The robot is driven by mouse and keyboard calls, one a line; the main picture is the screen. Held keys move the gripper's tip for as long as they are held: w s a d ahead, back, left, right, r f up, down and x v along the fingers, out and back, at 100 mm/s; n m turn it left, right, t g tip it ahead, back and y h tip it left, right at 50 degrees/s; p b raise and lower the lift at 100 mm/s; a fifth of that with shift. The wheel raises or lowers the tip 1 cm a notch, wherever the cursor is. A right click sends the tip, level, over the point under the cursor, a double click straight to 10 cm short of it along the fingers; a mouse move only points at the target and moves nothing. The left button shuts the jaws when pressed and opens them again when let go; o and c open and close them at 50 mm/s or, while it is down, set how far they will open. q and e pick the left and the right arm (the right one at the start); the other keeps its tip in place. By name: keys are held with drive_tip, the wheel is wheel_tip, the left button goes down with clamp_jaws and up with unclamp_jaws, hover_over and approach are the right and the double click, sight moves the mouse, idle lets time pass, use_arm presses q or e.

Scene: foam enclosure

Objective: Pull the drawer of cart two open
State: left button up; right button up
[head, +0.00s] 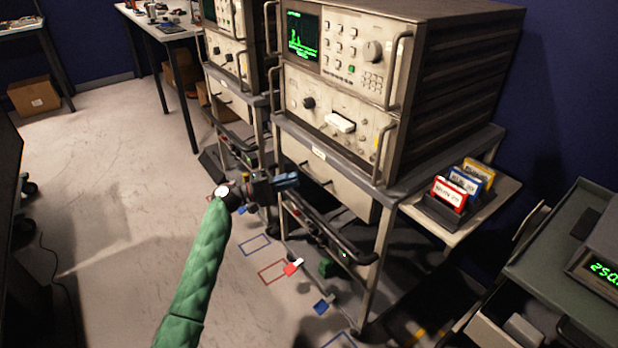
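The nearer cart (400,193) carries two stacked instruments. A small label (319,153) on its front edge is too small to read, so I cannot tell its number. A pale drawer front (345,194) with a dark handle sits under its top and looks shut. My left gripper (287,181), with blue fingertips, is in front of the left part of this drawer and points right. I cannot tell whether it touches the drawer or handle, or whether its fingers are apart. A second, similar cart (233,103) stands behind to the left. My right gripper is out of view.
A side shelf (480,212) on the nearer cart holds a rack of coloured cartridges (450,194). A grey-green cart (570,235) stands at right. Small red, blue and green items lie on the floor below. The floor (110,190) at left is clear.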

sight(309, 174)
use_arm(q)
drive_tip(key=x, duration=0.6)
drive_tip(key=shift+d, duration=0.1)
drive_tip(key=shift+c, duration=0.3)
clamp_jaws()
